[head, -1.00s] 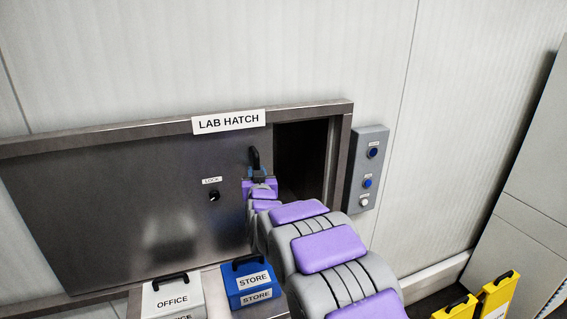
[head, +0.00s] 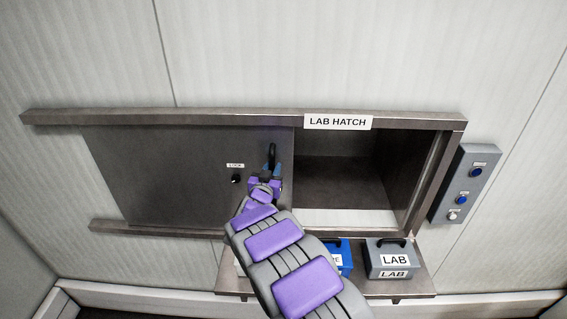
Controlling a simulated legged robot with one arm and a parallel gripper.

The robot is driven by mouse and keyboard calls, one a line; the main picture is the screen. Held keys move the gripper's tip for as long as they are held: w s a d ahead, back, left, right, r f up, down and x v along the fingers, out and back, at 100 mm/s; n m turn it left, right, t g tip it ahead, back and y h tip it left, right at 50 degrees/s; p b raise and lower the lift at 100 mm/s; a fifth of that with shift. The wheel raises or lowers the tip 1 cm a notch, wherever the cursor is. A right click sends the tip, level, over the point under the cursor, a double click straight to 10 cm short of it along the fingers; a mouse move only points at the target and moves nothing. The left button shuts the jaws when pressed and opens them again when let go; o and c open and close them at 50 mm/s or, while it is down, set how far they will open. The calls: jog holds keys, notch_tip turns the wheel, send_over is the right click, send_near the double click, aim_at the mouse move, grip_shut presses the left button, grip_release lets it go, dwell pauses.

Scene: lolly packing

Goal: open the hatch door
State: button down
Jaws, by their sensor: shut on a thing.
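The hatch door (head: 150,180) is a dark metal sliding panel in the lab hatch frame (head: 240,120). It stands slid to the left, and a wide opening (head: 340,170) shows to its right. A black upright handle (head: 272,156) is near the door's right edge. My gripper (head: 269,174) is at this handle and shut on it; the lower part of the handle and the fingertips are partly hidden by my gripper and arm. A lock knob (head: 236,179) is on the door left of the handle.
Below the opening, a shelf (head: 400,287) holds a grey LAB case (head: 392,259) and a blue case (head: 345,257), partly behind my arm. A grey button box (head: 465,183) is on the wall at right. The opening looks empty.

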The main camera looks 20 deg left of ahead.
jog(key=shift+s+a, duration=0.3)
jog(key=shift+a, duration=0.65)
jog(key=c, duration=1.3)
grip_release()
jog(key=shift+o, duration=1.1)
jog(key=shift+w+d, duration=0.1)
jog(key=shift+d, duration=0.2)
jog(key=s+d+b, duration=0.1)
jog(key=s+d, duration=0.1)
jog(key=s, duration=1.5)
jog(key=shift+s, duration=0.1)
